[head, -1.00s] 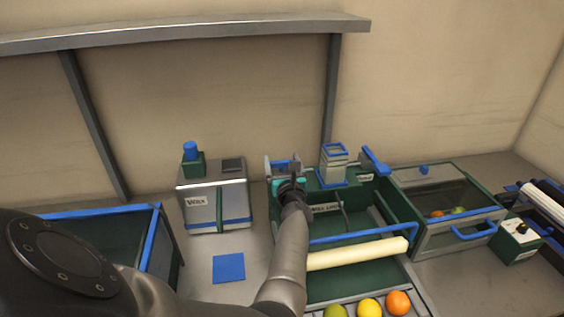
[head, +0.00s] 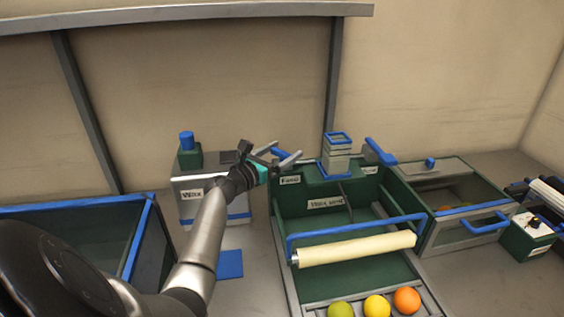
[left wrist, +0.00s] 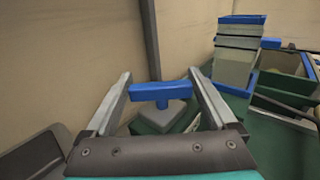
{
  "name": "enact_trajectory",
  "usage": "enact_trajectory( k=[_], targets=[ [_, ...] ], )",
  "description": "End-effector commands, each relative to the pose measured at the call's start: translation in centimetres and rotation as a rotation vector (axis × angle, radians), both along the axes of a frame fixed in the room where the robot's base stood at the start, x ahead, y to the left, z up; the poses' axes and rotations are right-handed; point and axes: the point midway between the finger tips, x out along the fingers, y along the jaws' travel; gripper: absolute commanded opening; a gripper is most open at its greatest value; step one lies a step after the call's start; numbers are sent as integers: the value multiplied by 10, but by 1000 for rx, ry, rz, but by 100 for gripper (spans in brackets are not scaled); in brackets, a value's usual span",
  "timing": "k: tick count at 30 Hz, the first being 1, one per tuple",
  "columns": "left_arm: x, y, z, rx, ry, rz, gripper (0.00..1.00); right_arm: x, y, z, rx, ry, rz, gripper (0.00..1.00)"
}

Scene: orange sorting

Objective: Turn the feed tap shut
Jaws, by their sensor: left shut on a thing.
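The feed tap has a blue T-shaped handle (head: 281,154) on a green block labelled "Feed" (head: 290,180), at the back left corner of the green sorting machine. My left gripper (head: 280,153) reaches it from the left, and its two grey fingers lie on either side of the handle. In the left wrist view the blue handle (left wrist: 160,91) spans crosswise between the fingertips (left wrist: 160,76), its ends close against them. The gripper is shut on the handle. The handle lies slanted in the head view. My right gripper is not in view.
A stacked grey-and-blue hopper (head: 337,155) stands just right of the tap. A grey box with a blue knob (head: 187,140) stands behind my left wrist. A cream roller (head: 357,249) and several fruits lie in front. A blue-rimmed bin (head: 137,240) stands at the left.

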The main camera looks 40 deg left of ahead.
Motion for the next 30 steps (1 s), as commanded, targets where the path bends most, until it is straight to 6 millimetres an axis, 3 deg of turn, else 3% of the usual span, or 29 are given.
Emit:
enact_trajectory(
  k=[1,12,21,30],
  targets=[
    [0,3,-3,4,-4,-44,34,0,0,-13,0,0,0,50],
    [1,2,-2,1,-5,-361,34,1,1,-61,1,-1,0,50],
    [1,1,0,0,-5,-506,34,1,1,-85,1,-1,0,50],
    [1,0,1,-1,-3,-573,34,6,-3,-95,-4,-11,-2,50]
  ],
)
